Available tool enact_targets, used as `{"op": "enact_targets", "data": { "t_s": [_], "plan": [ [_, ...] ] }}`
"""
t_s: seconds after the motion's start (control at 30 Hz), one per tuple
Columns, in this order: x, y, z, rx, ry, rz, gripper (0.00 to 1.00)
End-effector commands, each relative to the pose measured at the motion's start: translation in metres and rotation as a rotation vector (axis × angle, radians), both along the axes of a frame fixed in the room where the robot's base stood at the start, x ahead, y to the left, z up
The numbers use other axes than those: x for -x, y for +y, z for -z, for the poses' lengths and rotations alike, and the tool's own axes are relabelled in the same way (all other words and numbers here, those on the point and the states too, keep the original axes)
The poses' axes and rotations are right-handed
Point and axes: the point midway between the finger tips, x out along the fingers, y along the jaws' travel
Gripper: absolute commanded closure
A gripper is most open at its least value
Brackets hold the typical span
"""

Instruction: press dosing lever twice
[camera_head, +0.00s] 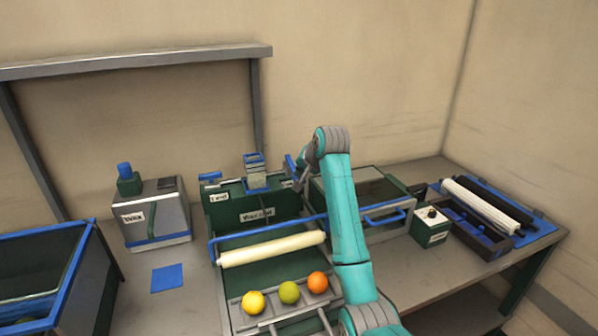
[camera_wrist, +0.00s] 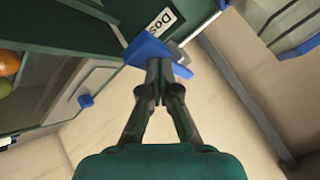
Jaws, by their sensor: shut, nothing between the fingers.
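A blue lever end (camera_wrist: 147,48) shows in the wrist view beside a white label reading "Dos…" (camera_wrist: 163,20) on a dark green housing. My gripper (camera_wrist: 158,66) is shut and empty, with its fingertips right at the blue lever end. I cannot tell whether they touch it. In the camera_head view a blue lever (camera_head: 290,164) stands tilted at the right end of the green machine (camera_head: 228,213). My gripper (camera_head: 298,182) is beside it there, small and partly hidden by my arm.
A cream roller (camera_head: 272,249) lies in front of the machine. Yellow (camera_head: 253,302), green (camera_head: 289,292) and orange (camera_head: 317,282) fruits sit on a rack. A wax box (camera_head: 158,215) stands left, a glass-topped case (camera_head: 372,190) right, and a small button box (camera_head: 430,227) beyond it.

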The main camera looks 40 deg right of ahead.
Motion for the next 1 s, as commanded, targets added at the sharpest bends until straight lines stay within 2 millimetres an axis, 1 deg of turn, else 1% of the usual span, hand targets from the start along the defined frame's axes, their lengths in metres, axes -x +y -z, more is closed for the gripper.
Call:
{"op": "enact_targets", "data": {
  "t_s": [0.47, 1.0],
  "plan": [
    [0.0, 0.0, 0.0, 0.0, 0.001, 0.0, 1.0],
    [0.0, 0.0, -0.026, 0.0, 0.0, 0.0, 1.0]
  ]
}}
